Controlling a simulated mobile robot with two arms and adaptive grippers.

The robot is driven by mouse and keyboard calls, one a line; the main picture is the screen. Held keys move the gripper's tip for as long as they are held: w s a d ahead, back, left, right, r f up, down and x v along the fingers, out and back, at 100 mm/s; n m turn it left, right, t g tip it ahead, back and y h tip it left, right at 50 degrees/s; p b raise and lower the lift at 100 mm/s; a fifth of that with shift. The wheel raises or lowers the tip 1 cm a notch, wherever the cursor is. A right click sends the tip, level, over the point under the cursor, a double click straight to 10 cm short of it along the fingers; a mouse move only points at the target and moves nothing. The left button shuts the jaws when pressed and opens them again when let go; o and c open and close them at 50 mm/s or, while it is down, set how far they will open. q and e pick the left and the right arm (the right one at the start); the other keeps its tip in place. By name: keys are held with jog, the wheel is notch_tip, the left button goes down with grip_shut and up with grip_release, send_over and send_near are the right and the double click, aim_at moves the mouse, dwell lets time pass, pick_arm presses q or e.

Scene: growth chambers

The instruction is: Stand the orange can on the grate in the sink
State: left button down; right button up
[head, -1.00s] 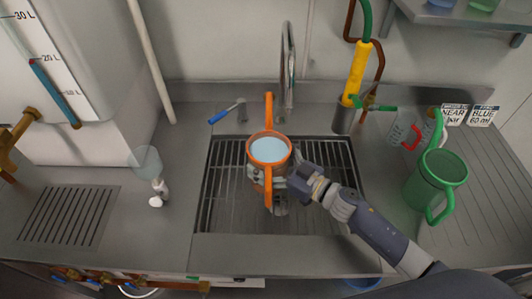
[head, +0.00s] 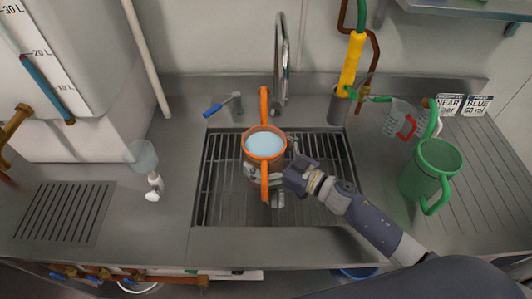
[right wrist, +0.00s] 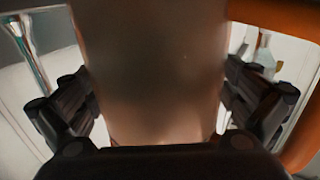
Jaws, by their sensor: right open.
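The orange can (head: 251,152) is upright over the grate (head: 222,190) in the sink, with pale blue liquid showing inside its rim. Its foot is hidden from above, but it looks to stand on the grate. My right gripper (head: 271,184) is low on the near right side of the can, its fingers around the body. In the right wrist view the can's brownish body (right wrist: 155,50) fills the space between the open fingers, with an orange handle at the right edge. My left gripper is not in view.
A green can (head: 430,172) stands on the right drainer beside clear jugs, one with a red handle (head: 407,127). The tap (head: 281,65) rises behind the orange can. A blue-handled lever (head: 222,106) is behind the sink.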

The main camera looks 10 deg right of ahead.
aim_at(281, 163)
jog(key=b+v, duration=0.2)
jog(key=v, duration=0.9)
jog(key=shift+s+d+r+b, duration=0.15)
jog(key=shift+s+d+b, duration=0.15)
jog(key=shift+s+b, duration=0.1)
